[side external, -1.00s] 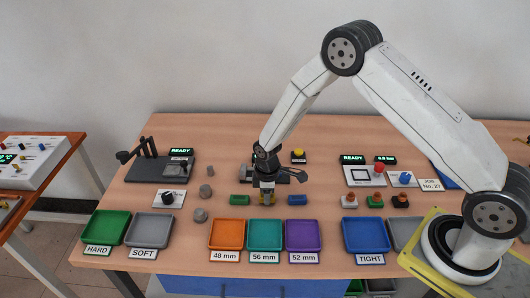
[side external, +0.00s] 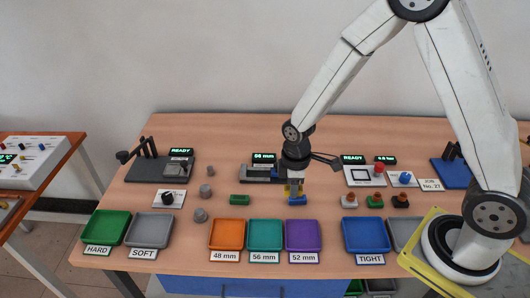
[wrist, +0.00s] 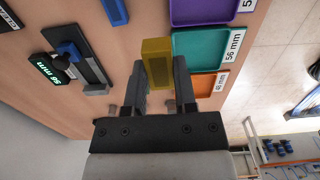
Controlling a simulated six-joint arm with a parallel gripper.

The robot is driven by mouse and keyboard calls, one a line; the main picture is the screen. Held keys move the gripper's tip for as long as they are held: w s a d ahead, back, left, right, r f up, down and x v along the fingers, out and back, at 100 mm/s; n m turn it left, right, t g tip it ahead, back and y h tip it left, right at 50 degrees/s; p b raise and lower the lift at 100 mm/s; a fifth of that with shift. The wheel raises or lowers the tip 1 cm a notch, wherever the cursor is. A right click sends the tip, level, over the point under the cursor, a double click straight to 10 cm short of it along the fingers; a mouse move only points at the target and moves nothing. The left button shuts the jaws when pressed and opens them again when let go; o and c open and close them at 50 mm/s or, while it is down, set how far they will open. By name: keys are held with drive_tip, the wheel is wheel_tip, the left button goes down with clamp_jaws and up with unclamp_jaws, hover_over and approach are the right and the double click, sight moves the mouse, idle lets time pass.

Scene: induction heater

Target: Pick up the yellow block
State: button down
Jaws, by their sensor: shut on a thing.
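The yellow block (wrist: 156,48) is clamped between the two dark fingers of my gripper (wrist: 158,72) in the wrist view. In the side external view, my gripper (side external: 294,183) shows just behind and above the blue block (side external: 297,201), with only a small part of the yellow block (side external: 288,188) visible at its fingertips. The yellow block appears raised off the table, but its exact height cannot be told. The blue block also shows in the wrist view (wrist: 115,12).
A green block (side external: 239,200) lies to the left. A measuring device (side external: 258,173) with a "56 mm" display (side external: 264,157) stands behind. Orange (side external: 227,235), teal (side external: 265,235) and purple (side external: 303,235) trays line the front. Small grey cylinders (side external: 201,215) are further left.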

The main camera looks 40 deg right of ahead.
drive_tip(key=shift+s+d+r, duration=0.1)
drive_tip(key=shift+s+r, duration=0.3)
drive_tip(key=shift+s, duration=0.45)
drive_tip(key=shift+s+r, duration=0.35)
drive_tip(key=shift+s, duration=0.5)
drive_tip(key=shift+s+d+r, duration=0.1)
drive_tip(key=shift+s+r, duration=0.3)
drive_tip(key=shift+s, duration=0.45)
drive_tip(key=shift+w, duration=0.1)
